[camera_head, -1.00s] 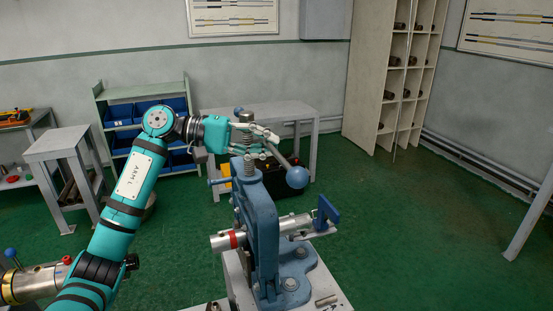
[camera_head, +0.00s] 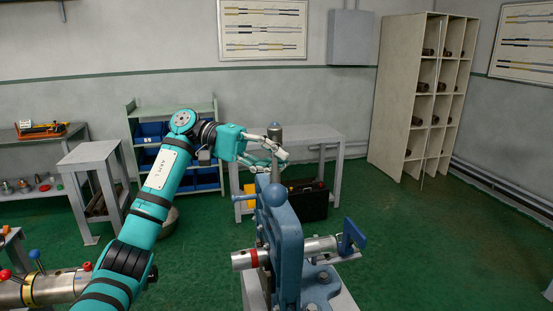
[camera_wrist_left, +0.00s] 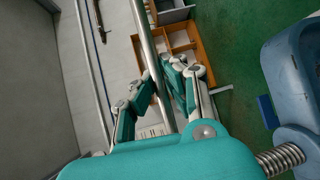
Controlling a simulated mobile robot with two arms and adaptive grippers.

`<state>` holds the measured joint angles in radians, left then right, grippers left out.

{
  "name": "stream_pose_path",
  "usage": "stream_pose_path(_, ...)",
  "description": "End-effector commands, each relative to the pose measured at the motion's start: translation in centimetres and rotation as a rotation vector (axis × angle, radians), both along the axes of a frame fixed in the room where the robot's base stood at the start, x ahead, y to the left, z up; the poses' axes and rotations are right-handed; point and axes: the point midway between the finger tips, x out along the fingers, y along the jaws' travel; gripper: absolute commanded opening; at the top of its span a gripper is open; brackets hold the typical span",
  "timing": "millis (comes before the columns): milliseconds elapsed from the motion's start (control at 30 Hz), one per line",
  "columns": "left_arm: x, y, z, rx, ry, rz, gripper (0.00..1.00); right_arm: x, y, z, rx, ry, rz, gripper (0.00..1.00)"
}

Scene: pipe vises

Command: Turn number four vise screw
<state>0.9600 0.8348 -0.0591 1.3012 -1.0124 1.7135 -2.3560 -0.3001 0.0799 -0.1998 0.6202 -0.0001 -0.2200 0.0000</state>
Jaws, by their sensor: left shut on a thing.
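A blue pipe vise (camera_head: 289,245) stands in the foreground with its upright screw (camera_head: 276,170) at the top. A metal pipe (camera_head: 320,244) with a red band lies through its jaws. My left gripper (camera_head: 278,150) is at the screw's head, its fingers closed around the metal handle bar (camera_wrist_left: 148,50) that passes between them in the wrist view. The screw's thread shows in the wrist view (camera_wrist_left: 281,160) beside the blue vise body. My right gripper is not in view.
A grey table (camera_head: 305,133) with a dark box (camera_head: 309,200) below stands behind the vise. A shelf of blue bins (camera_head: 150,133) and a pigeonhole rack (camera_head: 402,100) stand at the back. Green floor (camera_head: 430,240) is clear at right.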

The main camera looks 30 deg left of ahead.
Motion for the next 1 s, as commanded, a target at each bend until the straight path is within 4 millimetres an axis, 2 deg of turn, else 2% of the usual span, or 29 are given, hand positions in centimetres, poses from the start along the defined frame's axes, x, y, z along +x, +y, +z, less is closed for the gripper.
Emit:
stream_pose_path(33,0.0,0.2,0.5,-0.009,-0.006,0.007,0.07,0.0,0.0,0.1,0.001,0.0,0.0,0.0)
stream_pose_path(267,0.0,0.1,0.4,-0.006,-0.004,0.006,0.36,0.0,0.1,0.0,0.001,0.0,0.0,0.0)
stream_pose_path(567,0.0,0.3,0.2,-0.003,-0.003,0.005,0.36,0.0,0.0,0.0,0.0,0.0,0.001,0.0)
stream_pose_path(767,-0.5,2.9,0.8,-0.005,-0.003,0.009,0.36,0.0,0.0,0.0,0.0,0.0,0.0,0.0)
stream_pose_path(1000,-1.5,8.0,1.9,-0.008,-0.004,0.01,0.36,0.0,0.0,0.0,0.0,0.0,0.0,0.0)
